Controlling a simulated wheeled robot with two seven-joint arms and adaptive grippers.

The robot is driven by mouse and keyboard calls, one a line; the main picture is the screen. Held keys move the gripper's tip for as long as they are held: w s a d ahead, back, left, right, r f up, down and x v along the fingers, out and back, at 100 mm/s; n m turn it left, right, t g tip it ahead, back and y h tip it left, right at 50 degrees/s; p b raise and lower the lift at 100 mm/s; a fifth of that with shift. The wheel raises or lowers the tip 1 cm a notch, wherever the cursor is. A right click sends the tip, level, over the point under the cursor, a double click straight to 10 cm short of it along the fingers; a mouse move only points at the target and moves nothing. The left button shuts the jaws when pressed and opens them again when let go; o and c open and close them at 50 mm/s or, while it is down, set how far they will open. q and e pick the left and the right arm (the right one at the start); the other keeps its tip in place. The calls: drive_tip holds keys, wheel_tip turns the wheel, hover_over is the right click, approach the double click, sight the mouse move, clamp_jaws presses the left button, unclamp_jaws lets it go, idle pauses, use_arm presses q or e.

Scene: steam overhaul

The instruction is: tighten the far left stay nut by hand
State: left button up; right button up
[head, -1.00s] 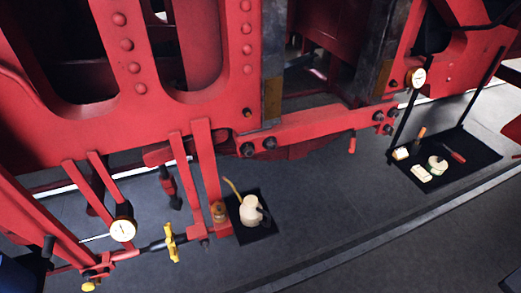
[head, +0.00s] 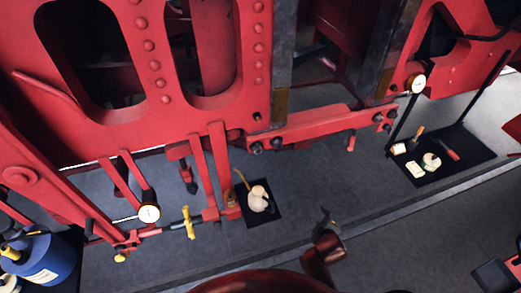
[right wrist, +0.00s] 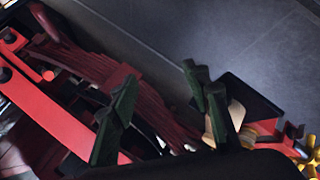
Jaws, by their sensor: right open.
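A red horizontal stay bar (head: 315,128) runs low between the frame parts in the head view. Dark nuts sit at its left end, the leftmost nut (head: 256,149) beside another nut (head: 275,143). More dark nuts (head: 379,118) sit at its right end. My right gripper (head: 327,216) is over the floor, below and in front of the bar, apart from the nuts. In the right wrist view its two dark green fingers (right wrist: 160,82) are spread with nothing held between them. My left gripper is not in view.
A cream oil can (head: 258,198) stands on a black mat near the right gripper. A yellow handle (head: 188,222) and a dial gauge (head: 149,212) are to the left. A blue container (head: 45,258) is at lower left. A black tray (head: 465,165) holds small items at right. The middle floor is clear.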

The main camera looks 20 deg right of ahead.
drive_tip(key=w+a+r+n+t, duration=0.3)
drive_tip(key=w+r+n, duration=0.3)
drive_tip(key=w, duration=0.2)
drive_tip(key=n+t+y, duration=0.4)
drive_tip(key=n+t, duration=0.2)
drive_tip(key=n, duration=0.8)
approach(260, 151)
drive_tip(key=w, duration=0.1)
drive_tip(key=shift+n, duration=0.3)
drive_tip(key=w+p, duration=0.1)
drive_tip(key=w, duration=0.5)
drive_tip(key=shift+w+a+r, duration=0.1)
drive_tip(key=shift+w+a, duration=0.05)
drive_tip(key=shift+w, duration=0.75)
drive_tip(key=shift+c, duration=0.5)
drive_tip(key=c, duration=1)
drive_tip(key=shift+c, duration=0.3)
